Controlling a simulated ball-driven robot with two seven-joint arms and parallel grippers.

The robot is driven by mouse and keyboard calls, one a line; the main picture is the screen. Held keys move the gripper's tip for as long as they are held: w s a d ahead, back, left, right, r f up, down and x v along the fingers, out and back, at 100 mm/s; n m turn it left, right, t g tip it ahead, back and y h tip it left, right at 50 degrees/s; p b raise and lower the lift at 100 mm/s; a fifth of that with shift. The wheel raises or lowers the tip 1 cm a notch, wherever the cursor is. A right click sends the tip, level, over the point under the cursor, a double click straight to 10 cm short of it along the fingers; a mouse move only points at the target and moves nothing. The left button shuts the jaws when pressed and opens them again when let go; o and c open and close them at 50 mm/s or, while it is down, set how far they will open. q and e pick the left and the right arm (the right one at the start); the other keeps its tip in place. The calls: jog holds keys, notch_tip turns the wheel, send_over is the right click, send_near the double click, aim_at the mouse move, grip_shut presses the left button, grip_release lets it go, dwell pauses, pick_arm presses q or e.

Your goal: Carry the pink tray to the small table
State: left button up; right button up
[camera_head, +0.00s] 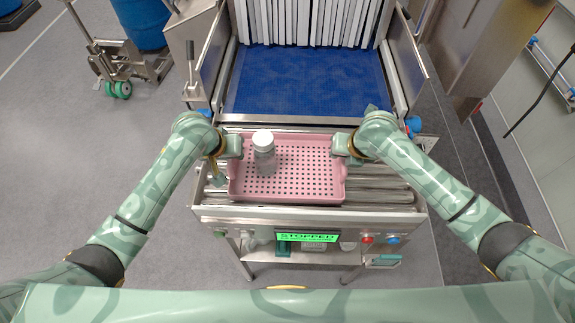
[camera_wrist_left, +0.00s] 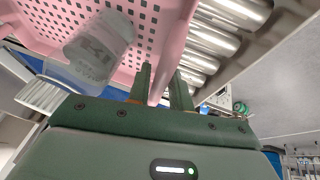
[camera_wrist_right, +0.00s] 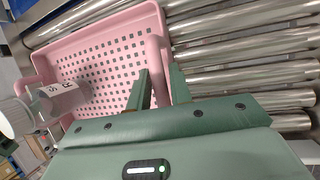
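The pink tray (camera_head: 330,190) is a shallow perforated basket lying level on the steel rollers. It holds a clear, white-capped bottle (camera_head: 264,155) standing upright near its left side. My left gripper (camera_head: 229,150) is at the tray's left side. My right gripper (camera_head: 350,148) is at the right side. No small table can be made out.
Rollers (camera_head: 380,190) run on both sides of the tray. Behind it is a blue belt (camera_head: 305,80) leading under a strip curtain (camera_head: 300,20). A green STOPPED sign (camera_head: 306,237) is on the conveyor's front. A pallet jack (camera_head: 115,65) with a blue drum stands back left. Open floor lies left.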

pick_arm(q)
grip_shut()
pick_arm(e)
grip_shut()
pick_arm(q)
jog(key=shift+r, duration=0.1)
